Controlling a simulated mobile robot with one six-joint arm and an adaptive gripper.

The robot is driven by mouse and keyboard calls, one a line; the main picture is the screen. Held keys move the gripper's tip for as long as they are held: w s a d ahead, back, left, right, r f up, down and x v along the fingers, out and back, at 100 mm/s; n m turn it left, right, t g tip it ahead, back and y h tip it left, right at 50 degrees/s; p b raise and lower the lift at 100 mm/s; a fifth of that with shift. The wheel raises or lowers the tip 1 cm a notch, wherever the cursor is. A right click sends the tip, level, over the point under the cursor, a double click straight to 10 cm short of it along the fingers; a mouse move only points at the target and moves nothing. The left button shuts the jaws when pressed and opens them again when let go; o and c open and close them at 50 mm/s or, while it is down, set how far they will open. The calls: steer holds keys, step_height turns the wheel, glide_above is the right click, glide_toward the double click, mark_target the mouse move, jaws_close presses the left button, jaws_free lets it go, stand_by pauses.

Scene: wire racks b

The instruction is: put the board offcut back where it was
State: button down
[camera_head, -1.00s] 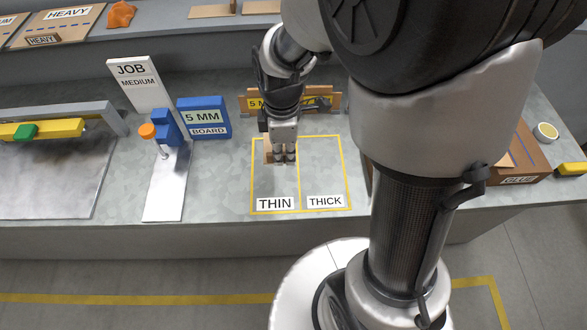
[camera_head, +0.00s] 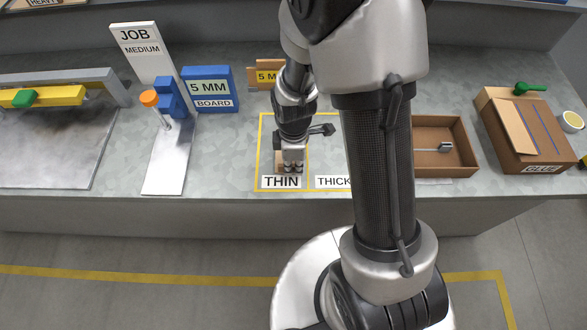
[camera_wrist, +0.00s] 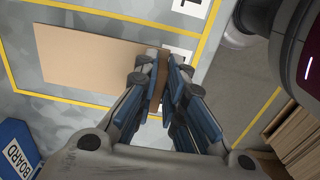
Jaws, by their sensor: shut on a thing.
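My gripper (camera_head: 291,168) is shut on the board offcut, over the THIN half of the yellow-outlined area (camera_head: 259,140). In the wrist view my gripper (camera_wrist: 163,75) pinches one end of the offcut (camera_wrist: 95,60), a flat plain tan rectangle stretching to the left. In the head view the gripper mostly hides the offcut; only a tan sliver shows beside the fingers. I cannot tell whether it touches the bench. The THIN label (camera_head: 281,182) lies just in front of the gripper. The THICK label (camera_head: 332,182) is partly hidden by my arm.
A board holder marked 5 MM (camera_head: 264,76) stands behind the outlined area, partly hidden by my arm. A blue 5 MM BOARD block (camera_head: 209,88) and the JOB MEDIUM stand (camera_head: 146,55) are left. An open brown tray (camera_head: 425,168) and a GLUE box (camera_head: 525,130) are right.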

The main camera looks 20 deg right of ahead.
steer(key=shift+f, duration=1.15)
steer(key=shift+f+b, duration=0.2)
steer(key=shift+b, duration=0.15)
steer(key=c, duration=1.7)
jaws_free()
steer(key=shift+r, duration=0.15)
